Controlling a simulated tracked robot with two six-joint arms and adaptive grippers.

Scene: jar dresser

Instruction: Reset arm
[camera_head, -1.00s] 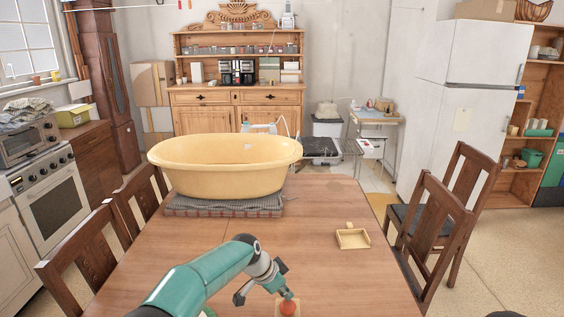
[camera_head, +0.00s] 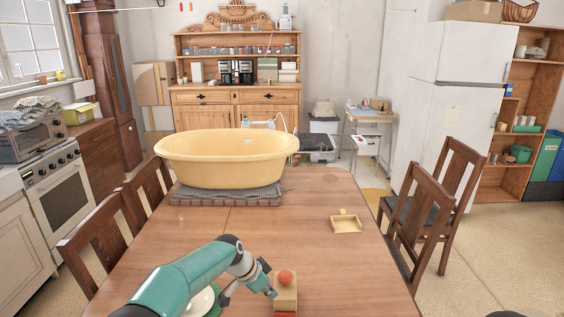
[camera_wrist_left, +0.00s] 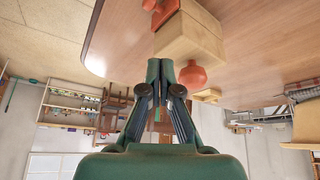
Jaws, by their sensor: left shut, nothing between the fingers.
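My left arm (camera_head: 190,283) reaches in from the lower left over the near part of the table in the head view. Its gripper (camera_head: 262,291) is beside the left side of a pale wooden block (camera_head: 287,296) with a red ball (camera_head: 285,277) at its top. In the left wrist view the gripper's fingers (camera_wrist_left: 165,72) are together with nothing between them. The wooden block (camera_wrist_left: 190,38) and the red ball (camera_wrist_left: 193,75) show just beyond and right of the fingertips. I cannot tell whether the fingers touch the block. My right gripper is not in view.
A yellow tub (camera_head: 226,162) stands on a grey mat with a brick-like edge (camera_head: 225,199) at the table's far end. A small wooden tray (camera_head: 346,226) lies on the right. A white dish (camera_head: 201,302) is partly behind my arm. Chairs flank the table (camera_head: 285,225).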

